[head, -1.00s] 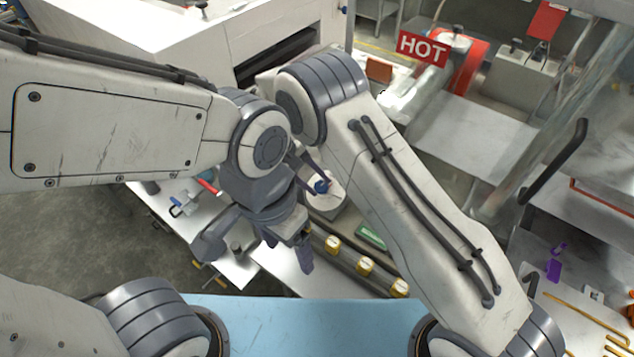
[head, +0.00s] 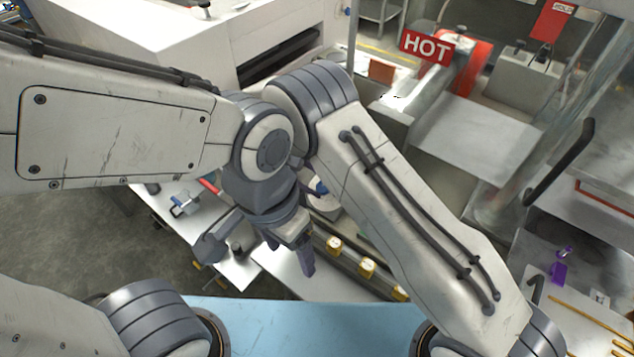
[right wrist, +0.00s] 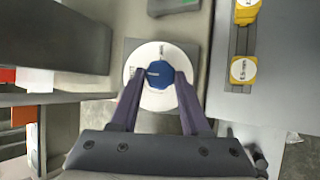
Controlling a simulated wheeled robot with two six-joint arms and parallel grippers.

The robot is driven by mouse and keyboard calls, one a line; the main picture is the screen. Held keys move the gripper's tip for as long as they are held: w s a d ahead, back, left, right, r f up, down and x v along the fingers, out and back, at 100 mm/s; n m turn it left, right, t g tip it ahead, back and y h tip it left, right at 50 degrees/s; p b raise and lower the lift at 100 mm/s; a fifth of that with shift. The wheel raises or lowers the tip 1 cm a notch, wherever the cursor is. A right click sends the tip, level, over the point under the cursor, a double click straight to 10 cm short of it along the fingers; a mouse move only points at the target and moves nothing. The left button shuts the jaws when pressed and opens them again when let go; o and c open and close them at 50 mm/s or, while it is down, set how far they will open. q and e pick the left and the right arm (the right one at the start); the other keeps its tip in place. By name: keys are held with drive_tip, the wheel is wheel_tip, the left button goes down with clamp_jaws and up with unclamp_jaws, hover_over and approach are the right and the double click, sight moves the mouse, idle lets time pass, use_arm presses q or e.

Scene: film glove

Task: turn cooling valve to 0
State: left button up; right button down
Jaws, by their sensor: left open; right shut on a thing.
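The cooling valve is a blue knob (right wrist: 160,74) on a round white dial (right wrist: 147,98) in the right wrist view. My right gripper (right wrist: 158,82) is shut on the knob, one finger on each side. Small dark marks show on the dial but are too small to read. In the head view the blue knob (head: 321,188) is partly hidden by my right arm, and the right fingers are mostly hidden there. My left gripper (head: 258,256) hangs open and empty below and left of the valve.
Yellow-capped parts (head: 366,267) stand in a row on a dark rail right of my left gripper. A blue-handled clamp (head: 184,203) lies on the bench at left. A red HOT sign (head: 427,47) stands at the back. A blue surface (head: 300,314) is clear in front.

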sight(320, 187)
drive_tip(key=shift+c, duration=1.9)
unclamp_jaws()
drive_tip(key=r, duration=0.1)
drive_tip(key=r+b, duration=0.1)
drive_tip(key=r, duration=0.1)
drive_tip(key=r+b, duration=0.1)
drive_tip(key=shift+s+d+r, duration=0.15)
drive_tip(key=shift+d+r, duration=0.1)
drive_tip(key=shift+d, duration=0.15)
drive_tip(key=s+d+r+b, duration=0.3)
drive_tip(key=s+d+r, duration=0.2)
drive_tip(key=d, duration=0.4)
drive_tip(key=shift+s+d+r, duration=0.25)
drive_tip(key=shift+r, duration=0.55)
drive_tip(key=s+a+m+y, duration=0.1)
drive_tip(key=s+y, duration=0.3)
drive_tip(key=s, duration=0.6)
drive_tip(key=s+a+r+m+y, duration=0.1)
drive_tip(key=s+a+y, duration=0.2)
drive_tip(key=s, duration=0.8)
drive_tip(key=shift+r+g+y, duration=0.2)
drive_tip(key=shift+g+y, duration=0.2)
drive_tip(key=shift+y, duration=0.8)
